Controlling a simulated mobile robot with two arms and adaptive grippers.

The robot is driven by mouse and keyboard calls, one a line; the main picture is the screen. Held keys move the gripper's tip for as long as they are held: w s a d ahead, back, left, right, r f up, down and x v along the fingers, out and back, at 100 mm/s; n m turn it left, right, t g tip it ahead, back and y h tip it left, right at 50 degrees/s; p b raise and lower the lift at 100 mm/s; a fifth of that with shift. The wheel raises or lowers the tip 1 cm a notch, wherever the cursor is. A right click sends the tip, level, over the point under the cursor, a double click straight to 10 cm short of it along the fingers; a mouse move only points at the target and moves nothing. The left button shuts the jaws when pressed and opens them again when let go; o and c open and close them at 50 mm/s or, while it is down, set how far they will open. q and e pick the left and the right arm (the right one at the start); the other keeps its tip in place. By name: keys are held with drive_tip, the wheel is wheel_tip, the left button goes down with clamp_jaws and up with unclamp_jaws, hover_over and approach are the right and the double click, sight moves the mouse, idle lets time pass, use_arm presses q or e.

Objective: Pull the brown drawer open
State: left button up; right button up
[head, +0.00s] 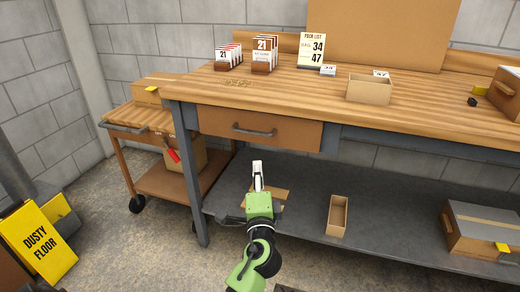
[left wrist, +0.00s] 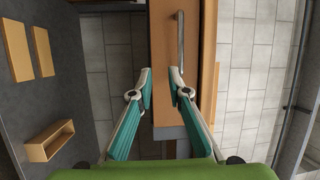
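The brown drawer (head: 285,133) sits under the wooden table top, and its front looks shut. Its dark bar handle (head: 255,132) runs across the front. My left gripper (head: 257,165) is below and in front of the drawer, apart from the handle in the head view. In the left wrist view my left gripper (left wrist: 160,76) is open, with nothing between its fingers. There the drawer front (left wrist: 162,45) lies ahead, and the handle (left wrist: 181,35) lines up with the right-hand finger rather than the gap. My right gripper is not in view.
The lower shelf (head: 375,215) under the workbench (head: 430,118) holds an open cardboard box (head: 338,215) and a larger box (head: 478,228). A wooden cart (head: 165,185) stands left of the table leg (head: 189,180). A yellow floor sign (head: 38,240) stands at lower left.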

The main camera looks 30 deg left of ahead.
use_arm(q)
wheel_tip(320, 180, up, 3)
drive_tip(key=y, duration=0.1)
approach(251, 133)
drive_tip(key=x, duration=0.4)
drive_tip(key=shift+b+x, duration=0.4)
drive_tip(key=shift+x, duration=2.9)
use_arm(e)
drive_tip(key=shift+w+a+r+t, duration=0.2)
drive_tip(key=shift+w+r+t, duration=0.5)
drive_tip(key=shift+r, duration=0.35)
use_arm(q)
drive_tip(key=shift+f, duration=0.15)
clamp_jaws()
